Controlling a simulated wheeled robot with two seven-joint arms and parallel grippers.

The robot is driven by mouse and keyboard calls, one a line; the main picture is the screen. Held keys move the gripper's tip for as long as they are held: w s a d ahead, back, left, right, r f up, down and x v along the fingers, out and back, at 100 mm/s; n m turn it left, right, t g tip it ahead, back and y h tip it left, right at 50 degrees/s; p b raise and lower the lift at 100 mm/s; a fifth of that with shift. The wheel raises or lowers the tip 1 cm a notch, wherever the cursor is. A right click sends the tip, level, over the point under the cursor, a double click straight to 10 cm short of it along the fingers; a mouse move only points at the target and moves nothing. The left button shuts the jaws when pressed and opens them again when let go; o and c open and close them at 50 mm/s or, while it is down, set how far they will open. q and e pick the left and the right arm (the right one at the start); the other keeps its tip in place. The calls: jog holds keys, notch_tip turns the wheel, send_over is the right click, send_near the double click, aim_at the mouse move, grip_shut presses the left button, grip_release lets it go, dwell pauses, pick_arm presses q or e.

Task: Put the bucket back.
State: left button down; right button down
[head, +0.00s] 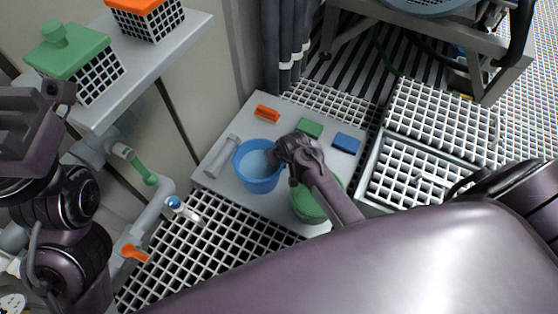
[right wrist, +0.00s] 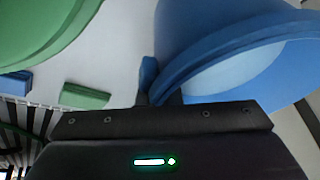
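A blue bucket (head: 258,166) stands on a pale grey board on the floor, and its rim and pale inside also show in the right wrist view (right wrist: 225,55). My right gripper (head: 277,157) is at the bucket's right rim. In the right wrist view its dark fingers (right wrist: 160,97) sit close together on either side of the rim. A green bucket (head: 308,205) stands to the right, partly hidden by my right forearm. My left arm's end (head: 45,95) is at the far left, near the shelf, and its fingers cannot be made out.
The pale board (head: 232,120) also bears orange (head: 267,113), green (head: 309,127) and blue (head: 347,143) blocks and a grey cylinder (head: 222,156). White grating crates (head: 420,180) stand on the right. Pipes with coloured valves (head: 145,170) and a shelf (head: 150,70) stand on the left.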

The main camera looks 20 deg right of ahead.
jog(key=shift+w+r, duration=0.15)
jog(key=c, duration=2)
grip_release()
jog(key=shift+f, duration=0.25)
jog(key=o, duration=0.4)
jog(key=shift+r, duration=0.1)
